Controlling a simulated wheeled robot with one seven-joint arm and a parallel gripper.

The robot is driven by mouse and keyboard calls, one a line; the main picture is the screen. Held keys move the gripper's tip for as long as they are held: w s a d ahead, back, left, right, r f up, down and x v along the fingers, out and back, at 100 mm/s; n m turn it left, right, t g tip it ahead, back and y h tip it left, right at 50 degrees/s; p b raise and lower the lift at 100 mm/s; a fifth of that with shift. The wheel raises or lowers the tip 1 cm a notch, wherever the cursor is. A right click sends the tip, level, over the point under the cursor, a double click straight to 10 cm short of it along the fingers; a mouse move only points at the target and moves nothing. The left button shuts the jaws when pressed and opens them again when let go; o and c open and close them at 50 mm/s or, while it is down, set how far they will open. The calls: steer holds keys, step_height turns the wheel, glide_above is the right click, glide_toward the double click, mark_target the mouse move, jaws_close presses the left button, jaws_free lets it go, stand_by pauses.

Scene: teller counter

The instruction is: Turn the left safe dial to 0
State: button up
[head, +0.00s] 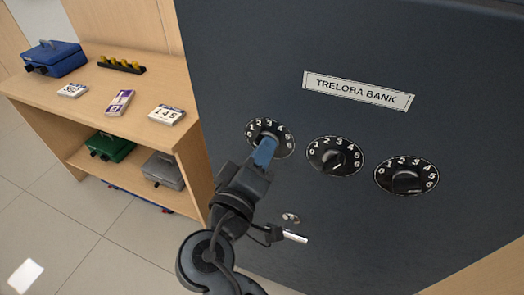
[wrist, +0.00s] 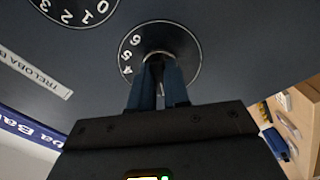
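The left safe dial (head: 286,147) is a black round plate with white numerals on the dark safe door (head: 230,75). My gripper (head: 264,152) is at this dial, its blue fingers over the lower middle of the plate. In the wrist view the same dial (wrist: 186,42) shows 6, 5 and 4 at its left edge. There my gripper's fingertips (wrist: 159,68) are close together, one on each side of the dark knob, and appear shut on it. The fingers hide most of the knob, so I cannot tell which number it points to.
A middle dial (head: 330,145) and a right dial (head: 410,165) sit to the right, under a "TRELOBA BANK" plate (head: 358,90). A silver handle (head: 295,237) is below, close to my arm. A wooden shelf (head: 150,72) with boxes and number cards stands left.

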jaws_close()
steer(key=shift+n, duration=0.3)
steer(key=shift+n+p, duration=2)
steer(key=shift+n, duration=0.6)
steer(key=o, duration=0.5)
jaws_free()
steer(key=shift+s, duration=0.1)
